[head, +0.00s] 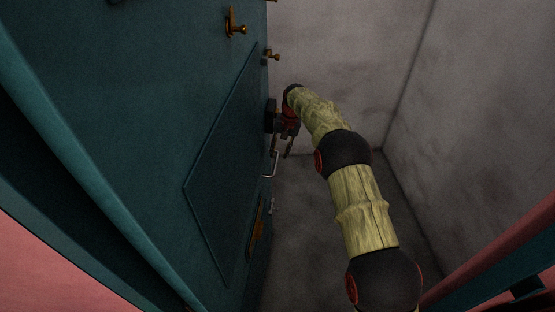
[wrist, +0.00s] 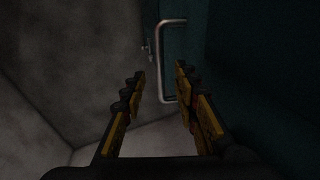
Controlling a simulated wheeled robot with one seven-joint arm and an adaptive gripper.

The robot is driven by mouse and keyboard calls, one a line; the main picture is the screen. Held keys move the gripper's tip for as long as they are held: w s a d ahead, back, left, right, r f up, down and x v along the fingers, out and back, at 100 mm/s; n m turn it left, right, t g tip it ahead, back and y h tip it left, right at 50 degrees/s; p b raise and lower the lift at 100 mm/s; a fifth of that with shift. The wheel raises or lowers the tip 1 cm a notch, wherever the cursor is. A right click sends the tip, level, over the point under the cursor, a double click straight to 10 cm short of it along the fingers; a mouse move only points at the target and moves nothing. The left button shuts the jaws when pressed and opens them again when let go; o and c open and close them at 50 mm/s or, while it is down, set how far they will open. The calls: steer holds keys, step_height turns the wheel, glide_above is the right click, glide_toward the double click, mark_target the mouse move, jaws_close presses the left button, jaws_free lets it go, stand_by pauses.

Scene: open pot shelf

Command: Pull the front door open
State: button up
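The teal door (head: 150,120) fills the left of the head view, seen at a steep slant, with a recessed panel. A silver U-shaped pull handle (head: 274,166) is at its far edge; it also shows upright in the wrist view (wrist: 163,62). My gripper (head: 282,148) is by the door's far edge, near the handle. In the wrist view my gripper (wrist: 160,76) is open, its two fingers apart with nothing between them. The handle appears beyond the fingertips, between them in the picture. I cannot tell whether anything touches.
Brass fittings (head: 236,26) sit on the upper door, and a brass plate (head: 256,230) is lower down. Grey walls (head: 470,110) stand to the right and behind. A teal and pink edge (head: 500,250) crosses the lower right. Open floor lies between door and wall.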

steer(key=shift+d+r, duration=0.2)
steer(key=shift+r, duration=0.7)
steer(key=shift+d+r, duration=0.15)
steer(key=shift+r, duration=0.7)
steer(key=shift+d+r, duration=0.2)
steer(key=shift+r, duration=0.7)
steer(key=s+d+f+n, duration=0.1)
steer(key=s+d+f, duration=0.2)
steer(key=s+f, duration=0.25)
steer(key=s+d+r+t, duration=0.1)
steer(key=s+d+r, duration=0.5)
steer(key=s, duration=0.9)
steer(key=s+d+r+t+h, duration=0.1)
steer(key=s+d+r+t, duration=0.1)
steer(key=s+d+r, duration=0.5)
steer(key=s+d+r+t+h, duration=0.1)
steer(key=s+d+r, duration=0.6)
steer(key=s+r, duration=0.7)
steer(key=s+t, duration=0.1)
steer(key=s, duration=0.8)
steer(key=shift+s, duration=0.25)
